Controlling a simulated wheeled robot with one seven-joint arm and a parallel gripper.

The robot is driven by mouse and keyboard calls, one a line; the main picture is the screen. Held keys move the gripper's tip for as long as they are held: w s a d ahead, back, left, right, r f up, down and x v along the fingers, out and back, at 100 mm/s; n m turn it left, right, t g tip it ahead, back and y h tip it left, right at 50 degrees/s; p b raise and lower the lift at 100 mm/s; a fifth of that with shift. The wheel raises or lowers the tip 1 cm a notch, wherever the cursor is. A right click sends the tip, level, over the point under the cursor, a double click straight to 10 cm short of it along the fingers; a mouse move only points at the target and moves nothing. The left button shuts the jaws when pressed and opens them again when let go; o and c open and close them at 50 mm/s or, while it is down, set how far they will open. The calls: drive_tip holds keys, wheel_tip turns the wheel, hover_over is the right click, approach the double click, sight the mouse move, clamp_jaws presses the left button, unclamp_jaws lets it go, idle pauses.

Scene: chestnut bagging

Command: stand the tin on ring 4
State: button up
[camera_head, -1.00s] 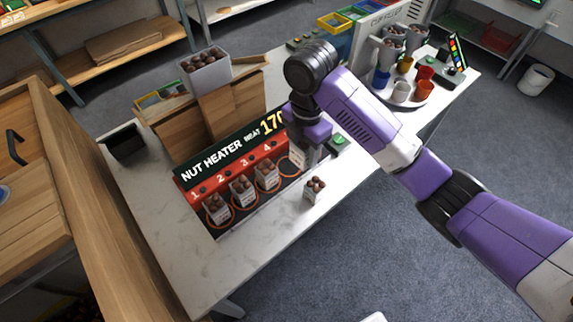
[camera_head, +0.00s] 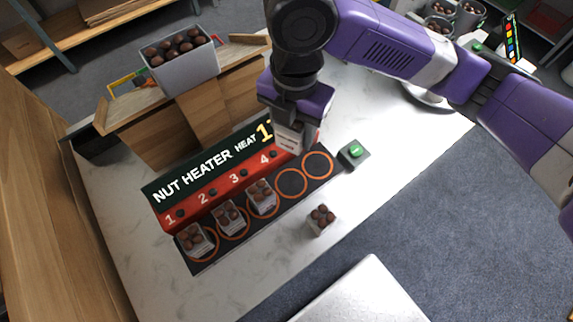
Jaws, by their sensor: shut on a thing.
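My gripper (camera_head: 299,122) points down over the right end of the nut heater (camera_head: 175,225). It is shut on a pale tin (camera_head: 288,140), mostly hidden by the jaws, with a printed face showing. The tin appears over the red panel, behind rings 4 and 5; I cannot tell its height. Ring 4 (camera_head: 292,182) is an empty orange circle on the black strip. Tins of chestnuts stand on ring 1 (camera_head: 195,244), ring 2 (camera_head: 229,219) and ring 3 (camera_head: 262,199).
Ring 5 (camera_head: 317,165) is empty. Another filled tin (camera_head: 321,227) stands on the white table in front of the heater. A green button box (camera_head: 354,153) is to the right. A grey bin of chestnuts (camera_head: 186,70) stands on the wooden stand behind.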

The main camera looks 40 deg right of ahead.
drive_tip(key=shift+s+a, duration=0.15)
drive_tip(key=shift+s, duration=0.05)
drive_tip(key=shift+s+a+f+m, duration=0.1)
drive_tip(key=shift+f+m, duration=0.05)
drive_tip(key=shift+m, duration=0.15)
drive_tip(key=b, duration=0.3)
hover_over(291, 183)
wheel_tip(291, 183, down, 14)
drive_tip(key=shift+s+f, duration=0.1)
drive_tip(key=shift+f, duration=2.7)
drive_tip(key=shift+f, duration=0.2)
drive_tip(key=o, duration=1.5)
drive_tip(key=shift+r, duration=0.15)
